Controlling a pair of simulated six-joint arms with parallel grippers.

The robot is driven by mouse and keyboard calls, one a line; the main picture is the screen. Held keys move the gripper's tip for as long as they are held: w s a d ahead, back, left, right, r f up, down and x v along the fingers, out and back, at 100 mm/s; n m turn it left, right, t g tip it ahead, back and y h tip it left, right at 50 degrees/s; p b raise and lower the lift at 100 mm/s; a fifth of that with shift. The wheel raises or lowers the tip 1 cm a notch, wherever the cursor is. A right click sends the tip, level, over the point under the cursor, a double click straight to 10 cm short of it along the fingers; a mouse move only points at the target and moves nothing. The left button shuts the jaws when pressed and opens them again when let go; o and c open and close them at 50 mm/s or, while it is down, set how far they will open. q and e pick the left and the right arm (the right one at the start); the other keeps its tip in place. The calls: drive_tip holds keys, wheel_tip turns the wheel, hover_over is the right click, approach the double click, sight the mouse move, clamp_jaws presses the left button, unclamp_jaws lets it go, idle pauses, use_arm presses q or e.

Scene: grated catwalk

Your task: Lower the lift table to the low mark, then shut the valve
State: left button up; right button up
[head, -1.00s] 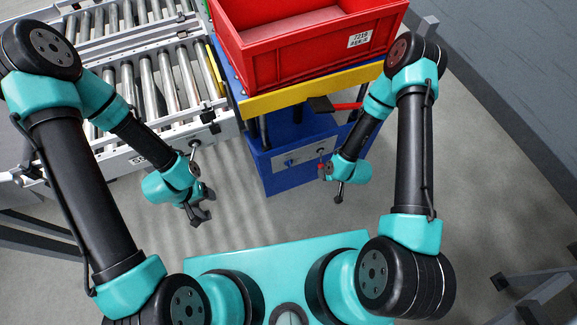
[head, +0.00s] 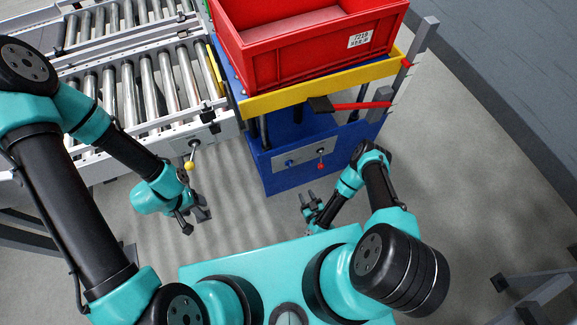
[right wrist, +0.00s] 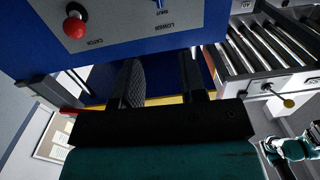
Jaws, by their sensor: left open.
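The lift table's yellow-edged top (head: 290,98) carries a red crate (head: 300,62) above its blue base (head: 285,178). The base's panel has a red-knobbed lever (head: 320,166); in the right wrist view the red knob (right wrist: 75,27) is beside the label CATCH. A small blue handle (right wrist: 159,4), probably the valve, is near the labels LOWER and SHUT, partly cut off at the top. My right gripper (head: 308,196) is open and empty, below and apart from the panel. My left gripper (head: 194,222) is open and empty, below the conveyor's end.
A roller conveyor (head: 130,90) is at the left, with a yellow-knobbed lever (head: 190,165) on its end. A grey post (head: 416,52) with red marks stands right of the table, near a red bar (head: 360,105); the mark lettering is unreadable.

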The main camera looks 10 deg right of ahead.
sight(290, 164)
drive_tip(key=shift+s+a+f, duration=0.15)
drive_tip(key=shift+s+a, duration=0.05)
drive_tip(key=shift+s, duration=0.2)
drive_tip(key=w+a, duration=0.2)
drive_tip(key=w, duration=1.5)
drive_tip(key=shift+w+a, duration=0.15)
clamp_jaws()
